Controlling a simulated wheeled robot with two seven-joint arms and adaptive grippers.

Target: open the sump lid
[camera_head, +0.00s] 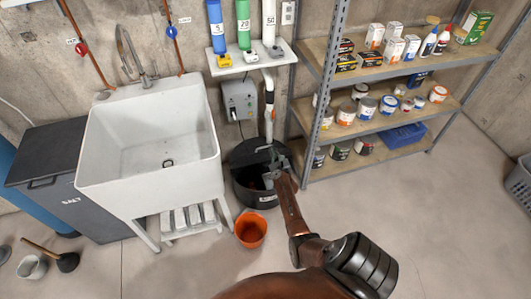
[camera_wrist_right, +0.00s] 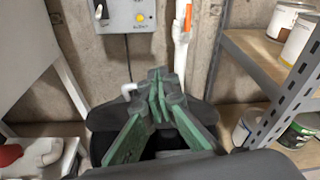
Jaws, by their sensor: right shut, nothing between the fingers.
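The black round sump (camera_head: 262,198) stands on the floor between the sink and the shelves, with a small white label on its front. Its dark grey lid (camera_head: 245,152) shows at the back of the rim, and dark space shows in front of it. My arm covers part of it, so I cannot tell how far the lid is raised. My right gripper (camera_head: 272,165) is over the sump. In the right wrist view its green fingers (camera_wrist_right: 157,85) meet at the tips, shut and empty, with the black lid (camera_wrist_right: 101,117) behind them. My left gripper is not in view.
A white sink (camera_head: 150,130) stands left of the sump and an orange bucket (camera_head: 251,230) in front. Metal shelves (camera_head: 322,90) with cans stand close on the right. A white pipe (camera_head: 269,95) and a grey control box (camera_head: 239,98) are behind.

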